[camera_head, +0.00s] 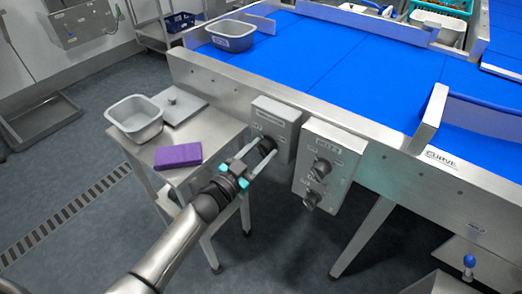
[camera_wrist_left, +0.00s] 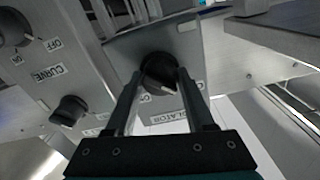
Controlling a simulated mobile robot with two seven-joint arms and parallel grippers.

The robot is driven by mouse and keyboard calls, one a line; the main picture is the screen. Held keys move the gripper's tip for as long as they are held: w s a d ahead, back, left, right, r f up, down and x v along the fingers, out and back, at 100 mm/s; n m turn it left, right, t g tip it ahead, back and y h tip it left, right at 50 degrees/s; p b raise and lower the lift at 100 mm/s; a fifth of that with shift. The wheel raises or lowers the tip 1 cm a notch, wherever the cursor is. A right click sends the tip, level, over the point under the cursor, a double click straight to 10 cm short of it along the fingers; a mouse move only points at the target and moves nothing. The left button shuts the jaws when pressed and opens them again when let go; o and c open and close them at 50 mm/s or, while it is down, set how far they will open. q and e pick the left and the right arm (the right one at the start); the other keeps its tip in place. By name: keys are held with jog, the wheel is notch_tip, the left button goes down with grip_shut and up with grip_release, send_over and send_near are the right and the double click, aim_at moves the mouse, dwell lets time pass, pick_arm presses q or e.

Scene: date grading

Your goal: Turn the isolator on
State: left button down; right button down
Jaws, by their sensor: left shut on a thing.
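The isolator is a grey box (camera_head: 284,113) on the side of the blue-belted conveyor, with a black rotary knob (camera_head: 267,145) on its face. My left gripper (camera_head: 258,158) reaches it from the lower left and is shut on the knob. In the left wrist view the knob (camera_wrist_left: 159,72) sits between the two fingers of the gripper (camera_wrist_left: 162,88), and part of an "ISOLATOR" label (camera_wrist_left: 168,117) shows below it. The fingers hide part of the lettering, and I cannot read the knob's setting. My right gripper is in neither view.
A second control box (camera_head: 325,165) with two black knobs hangs right beside the isolator. A steel side table (camera_head: 196,137) at the left bears a grey tub (camera_head: 135,118), a flat grey lid (camera_head: 180,105) and a purple cloth (camera_head: 178,155). Another tub (camera_head: 231,36) stands on the belt (camera_head: 330,70).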

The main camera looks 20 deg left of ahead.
pick_arm(q)
jog(key=m, duration=0.4)
jog(key=shift+m, duration=0.3)
jog(key=m, duration=0.2)
jog(key=shift+m, duration=0.4)
jog(key=m, duration=0.2)
jog(key=shift+m, duration=0.4)
jog(key=shift+f+m+b, duration=0.1)
jog(key=shift+m+b, duration=0.2)
jog(key=shift+m, duration=1.5)
jog(key=shift+m+b, duration=0.7)
jog(key=shift+m, duration=1.4)
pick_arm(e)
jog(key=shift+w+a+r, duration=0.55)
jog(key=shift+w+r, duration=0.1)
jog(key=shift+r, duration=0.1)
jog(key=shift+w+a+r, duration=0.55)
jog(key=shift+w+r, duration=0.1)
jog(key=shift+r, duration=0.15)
